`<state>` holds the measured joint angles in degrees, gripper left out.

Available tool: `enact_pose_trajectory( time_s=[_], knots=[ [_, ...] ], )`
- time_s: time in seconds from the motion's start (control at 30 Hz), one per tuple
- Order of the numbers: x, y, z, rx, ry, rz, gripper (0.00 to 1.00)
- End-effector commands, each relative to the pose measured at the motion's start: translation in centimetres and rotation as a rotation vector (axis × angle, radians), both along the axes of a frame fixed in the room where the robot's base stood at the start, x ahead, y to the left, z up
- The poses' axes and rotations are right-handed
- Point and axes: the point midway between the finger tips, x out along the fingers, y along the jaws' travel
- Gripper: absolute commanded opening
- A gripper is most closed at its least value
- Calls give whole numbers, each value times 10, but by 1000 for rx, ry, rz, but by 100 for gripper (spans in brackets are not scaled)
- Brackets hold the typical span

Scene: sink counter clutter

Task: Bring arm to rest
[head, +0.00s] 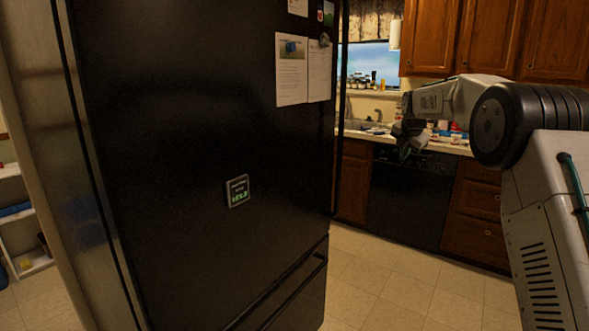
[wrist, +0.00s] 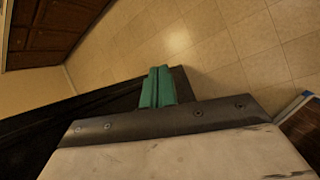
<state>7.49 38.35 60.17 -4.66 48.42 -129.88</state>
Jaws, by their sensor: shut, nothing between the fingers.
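My gripper (wrist: 158,88) shows in the wrist view as two green fingers pressed together, with nothing between them. Below it in that view is bare tile floor, with a dark surface close behind. In the head view my arm reaches out from the right edge, and my gripper (head: 405,152) hangs at its end, small and dark, in front of the counter and the black dishwasher. The fingers are hard to make out there.
A large black fridge (head: 200,150) fills the left and middle of the head view. The dishwasher (head: 408,200) and wooden cabinets (head: 478,210) stand behind my arm. The counter (head: 450,147) holds clutter. Tile floor (head: 390,285) is clear between fridge and cabinets.

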Motion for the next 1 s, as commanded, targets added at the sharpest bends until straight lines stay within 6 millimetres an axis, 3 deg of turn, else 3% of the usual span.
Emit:
enact_pose_trajectory(
  time_s=[0.1,0.27,0.6,0.8,1.0],
  knots=[
    [-48,11,-11,186,65,-293,0],
    [-131,31,-14,388,142,-717,0],
    [-349,77,-5,615,211,-1567,0],
    [-470,97,-13,653,195,-1919,0],
    [-576,111,-33,673,164,-2121,0]
  ],
)
